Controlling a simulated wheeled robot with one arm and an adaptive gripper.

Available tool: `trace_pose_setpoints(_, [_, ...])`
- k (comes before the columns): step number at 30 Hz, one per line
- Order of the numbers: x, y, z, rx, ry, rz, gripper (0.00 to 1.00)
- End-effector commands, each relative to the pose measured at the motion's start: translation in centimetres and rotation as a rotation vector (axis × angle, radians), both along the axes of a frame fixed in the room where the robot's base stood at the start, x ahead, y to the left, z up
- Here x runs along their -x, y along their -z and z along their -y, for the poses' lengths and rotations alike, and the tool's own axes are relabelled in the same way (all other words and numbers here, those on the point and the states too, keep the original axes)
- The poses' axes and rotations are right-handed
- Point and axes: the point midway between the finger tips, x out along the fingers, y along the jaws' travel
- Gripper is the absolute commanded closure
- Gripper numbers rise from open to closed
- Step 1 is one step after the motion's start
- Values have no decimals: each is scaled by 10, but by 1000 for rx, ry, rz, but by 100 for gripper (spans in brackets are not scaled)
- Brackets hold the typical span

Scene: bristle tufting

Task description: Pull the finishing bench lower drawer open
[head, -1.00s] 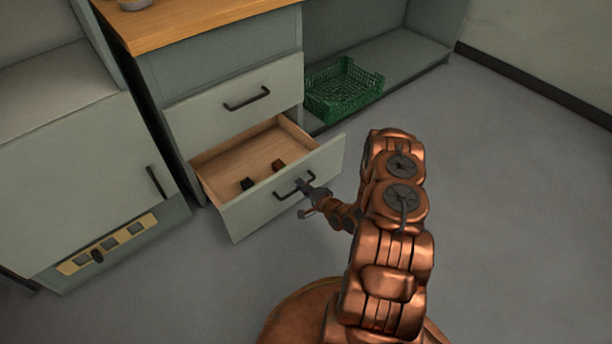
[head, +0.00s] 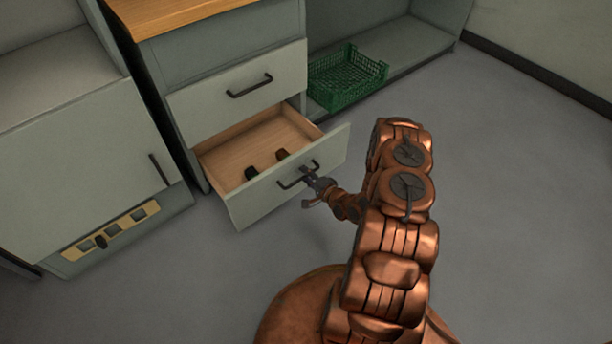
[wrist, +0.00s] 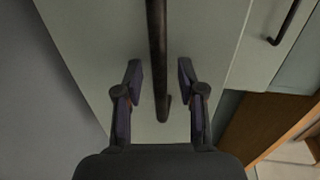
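The finishing bench lower drawer (head: 262,203) stands open, with its wooden inside showing. Its dark bar handle (head: 290,183) is on the grey front panel. My gripper (head: 307,188) is at the right end of this handle, in front of the panel. In the wrist view my gripper (wrist: 158,75) has its two fingers apart. The handle (wrist: 157,45) runs between them in the picture, with a gap on each side. How deep the handle sits between the fingers I cannot tell. Two small dark objects (head: 251,172) (head: 282,154) lie in the drawer.
The upper drawer (head: 225,105) above is shut. A green crate (head: 345,80) stands on the low shelf to the right. A grey cabinet (head: 75,160) with a yellow-marked panel is at left. The floor (head: 500,190) to the right is clear.

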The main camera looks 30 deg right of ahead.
Motion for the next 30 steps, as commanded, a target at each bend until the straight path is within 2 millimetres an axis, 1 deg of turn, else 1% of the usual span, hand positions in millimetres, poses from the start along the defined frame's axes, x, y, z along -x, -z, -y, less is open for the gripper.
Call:
trace_pose_setpoints(4, [2,0,1,0,1,0,61])
trace_pose_setpoints(8, [12,-2,4,-1,3,-1,61])
trace_pose_setpoints(21, [70,-15,13,-1,5,0,61])
trace_pose_setpoints(30, [103,-21,17,0,3,-1,61])
